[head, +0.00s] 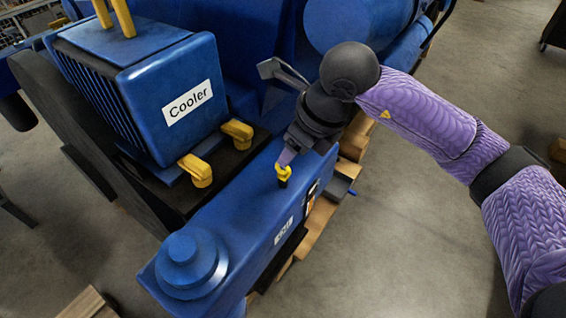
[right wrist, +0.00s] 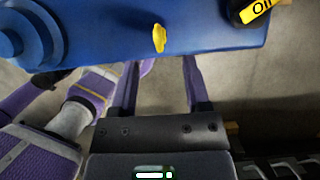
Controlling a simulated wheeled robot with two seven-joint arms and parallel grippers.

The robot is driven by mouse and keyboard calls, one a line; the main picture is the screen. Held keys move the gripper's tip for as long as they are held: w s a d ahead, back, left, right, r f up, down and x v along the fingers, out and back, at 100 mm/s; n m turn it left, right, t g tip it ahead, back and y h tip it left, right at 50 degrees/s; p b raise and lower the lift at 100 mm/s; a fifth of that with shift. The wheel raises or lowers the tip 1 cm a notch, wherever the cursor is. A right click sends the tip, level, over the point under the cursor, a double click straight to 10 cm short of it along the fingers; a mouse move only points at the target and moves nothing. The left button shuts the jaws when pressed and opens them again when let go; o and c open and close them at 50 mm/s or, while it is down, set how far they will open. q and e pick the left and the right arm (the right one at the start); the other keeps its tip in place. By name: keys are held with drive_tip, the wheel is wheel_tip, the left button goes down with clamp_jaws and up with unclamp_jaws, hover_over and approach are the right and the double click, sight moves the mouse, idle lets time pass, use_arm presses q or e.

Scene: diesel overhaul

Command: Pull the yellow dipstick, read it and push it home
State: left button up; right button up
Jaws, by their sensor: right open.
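The yellow dipstick (head: 283,172) stands in the top of the long blue engine part, its handle above a dark collar. In the right wrist view its yellow handle (right wrist: 159,38) lies ahead of the fingertips, roughly centred between them. My right gripper (head: 286,158) is at the dipstick's handle in the head view, coming from above and behind. In the right wrist view the right gripper (right wrist: 160,62) has its two fingers apart with nothing between them. I cannot tell whether a finger touches the handle. My left gripper is not in view.
A blue box labelled Cooler (head: 165,95) with yellow clamps (head: 236,133) stands left of the dipstick. A round blue cap (head: 190,260) sits at the near end of the blue part. Bare floor (head: 400,240) lies to the right.

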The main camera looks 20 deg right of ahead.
sight(283, 171)
drive_tip(key=x, duration=0.6)
drive_tip(key=shift+a+b, duration=0.1)
drive_tip(key=shift+b, duration=0.25)
clamp_jaws()
drive_tip(key=shift+r, duration=0.15)
idle(0.8)
